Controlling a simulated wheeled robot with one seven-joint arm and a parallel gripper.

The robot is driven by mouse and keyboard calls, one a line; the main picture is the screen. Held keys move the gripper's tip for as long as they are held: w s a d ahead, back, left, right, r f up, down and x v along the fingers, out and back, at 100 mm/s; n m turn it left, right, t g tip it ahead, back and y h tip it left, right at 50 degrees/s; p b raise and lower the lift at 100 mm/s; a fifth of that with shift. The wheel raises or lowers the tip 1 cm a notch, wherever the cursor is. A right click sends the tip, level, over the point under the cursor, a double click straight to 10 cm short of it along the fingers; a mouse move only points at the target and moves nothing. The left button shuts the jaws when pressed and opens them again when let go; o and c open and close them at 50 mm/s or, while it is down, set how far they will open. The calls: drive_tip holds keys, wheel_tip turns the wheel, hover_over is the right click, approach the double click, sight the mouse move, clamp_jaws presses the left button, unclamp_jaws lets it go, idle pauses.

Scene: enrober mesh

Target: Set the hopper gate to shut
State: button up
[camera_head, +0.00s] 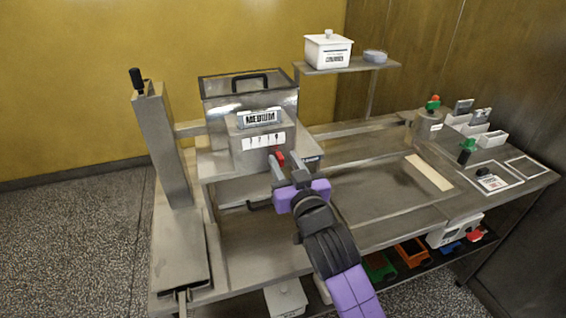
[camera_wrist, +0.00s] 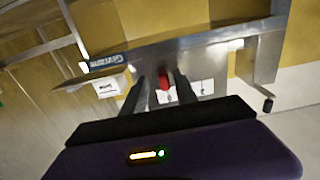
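The steel hopper (camera_head: 222,110) stands at the back left of the bench, with a lid handle on top and a "MEDIUM" plate on its front. Below the plate is a white scale card (camera_head: 258,141) with several marks. A small red handle (camera_head: 279,157), apparently the gate's, is at the card's lower right; it also shows in the wrist view (camera_wrist: 165,79). My gripper (camera_head: 284,170) is at the hopper front. In the wrist view its fingers (camera_wrist: 163,92) are apart, one on each side of the red handle, with gaps visible. Contact cannot be told. The gate opening is hidden.
A shelf (camera_head: 340,66) with a white lidded pot (camera_head: 328,50) is behind. A dark-knobbed steel post (camera_head: 162,140) stands left. A pale block (camera_head: 428,173) and a control panel (camera_head: 495,178) are right. The bench middle is mostly clear.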

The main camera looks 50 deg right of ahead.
drive_tip(key=shift+a, duration=0.1)
drive_tip(key=b+v, duration=0.2)
drive_tip(key=v, duration=0.5)
drive_tip(key=shift+s+a, duration=0.15)
drive_tip(key=shift+s, duration=0.15)
idle(0.4)
